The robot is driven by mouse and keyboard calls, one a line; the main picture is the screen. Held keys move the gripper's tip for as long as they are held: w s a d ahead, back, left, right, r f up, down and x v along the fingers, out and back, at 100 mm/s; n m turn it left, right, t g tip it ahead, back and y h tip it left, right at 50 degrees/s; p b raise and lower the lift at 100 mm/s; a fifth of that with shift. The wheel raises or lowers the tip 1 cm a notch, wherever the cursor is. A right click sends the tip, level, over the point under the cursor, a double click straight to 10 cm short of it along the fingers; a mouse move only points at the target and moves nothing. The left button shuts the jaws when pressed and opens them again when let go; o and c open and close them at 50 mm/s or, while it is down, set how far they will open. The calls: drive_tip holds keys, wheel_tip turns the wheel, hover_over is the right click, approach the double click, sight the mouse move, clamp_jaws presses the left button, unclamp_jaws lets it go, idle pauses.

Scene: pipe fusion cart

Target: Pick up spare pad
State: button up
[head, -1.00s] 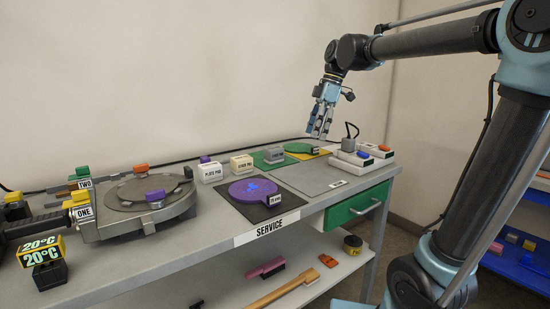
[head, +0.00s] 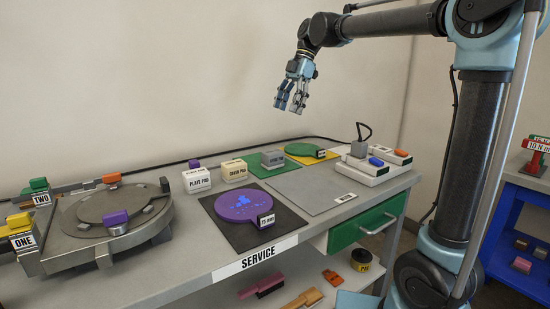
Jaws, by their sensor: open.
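My gripper (head: 288,106) is open and empty. It hangs in the air above the back of the service bench, well clear of everything on it. A cream block (head: 234,173) stands on the bench beside the green mat; its label ends in PAD, and the first word is too small to read surely. A white block labelled PLATE PAD (head: 197,183) stands to its left, with a purple block (head: 194,164) on top. A grey block (head: 272,160) sits on the green mat (head: 284,182), its label too small to read.
A purple disc (head: 240,203) with a tag lies on a black mat (head: 227,232) in front. A green disc (head: 303,149) lies on a yellow mat at the back. White boxes (head: 366,170) with a cable stand at right. A round metal fixture (head: 110,215) fills the left.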

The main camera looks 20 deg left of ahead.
approach(273, 151)
drive_tip(key=x, duration=0.4)
drive_tip(key=shift+s+f, duration=0.3)
drive_tip(key=shift+x, duration=2.9)
drive_tip(key=shift+w, duration=0.1)
drive_tip(key=c, duration=1.1)
